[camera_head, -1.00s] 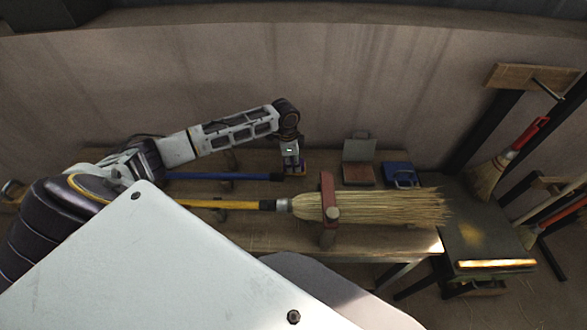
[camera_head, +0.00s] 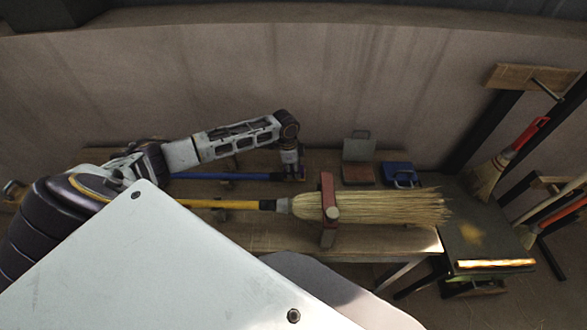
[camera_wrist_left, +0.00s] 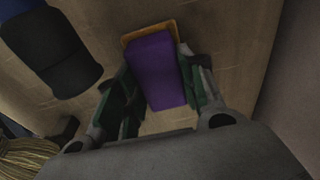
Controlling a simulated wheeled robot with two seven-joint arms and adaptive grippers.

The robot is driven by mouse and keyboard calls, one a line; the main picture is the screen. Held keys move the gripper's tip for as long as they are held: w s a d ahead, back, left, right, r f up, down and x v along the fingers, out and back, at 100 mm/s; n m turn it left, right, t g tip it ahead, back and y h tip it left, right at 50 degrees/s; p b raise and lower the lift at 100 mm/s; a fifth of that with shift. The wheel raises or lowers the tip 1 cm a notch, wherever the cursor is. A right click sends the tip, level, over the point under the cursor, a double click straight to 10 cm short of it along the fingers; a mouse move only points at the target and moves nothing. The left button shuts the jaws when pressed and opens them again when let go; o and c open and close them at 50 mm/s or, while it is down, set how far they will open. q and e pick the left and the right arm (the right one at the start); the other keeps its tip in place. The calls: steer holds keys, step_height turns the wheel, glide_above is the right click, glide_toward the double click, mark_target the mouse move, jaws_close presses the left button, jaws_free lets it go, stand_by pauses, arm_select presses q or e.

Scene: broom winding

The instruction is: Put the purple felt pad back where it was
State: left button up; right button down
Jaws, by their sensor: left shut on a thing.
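The purple felt pad (camera_wrist_left: 157,72) is a thick block between the fingers of my left gripper (camera_wrist_left: 160,88) in the left wrist view. The gripper is shut on it. An orange-yellow edge (camera_wrist_left: 142,34) shows behind its far end; whether the pad rests on it is not clear. In the head view my left gripper (camera_head: 291,174) points down at the back of the bench, beside the black end of a blue handle (camera_head: 220,176). The pad is mostly hidden there. My right gripper is not in view.
A broom with a yellow handle (camera_head: 235,204) and straw head (camera_head: 395,206) lies along the wooden bench (camera_head: 285,238), under a red clamp bar (camera_head: 327,190). A reddish block (camera_head: 358,175) and a blue box (camera_head: 400,172) stand to the gripper's right. The wall is close behind.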

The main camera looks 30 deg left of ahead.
arm_select(q)
steer(key=shift+f, duration=0.1)
steer(key=o, duration=1.3)
steer(key=shift+c, duration=0.2)
step_height(320, 180, up, 12)
steer(key=a, duration=0.1)
steer(key=shift+s+b, duration=0.4)
steer(key=shift+s, duration=0.05)
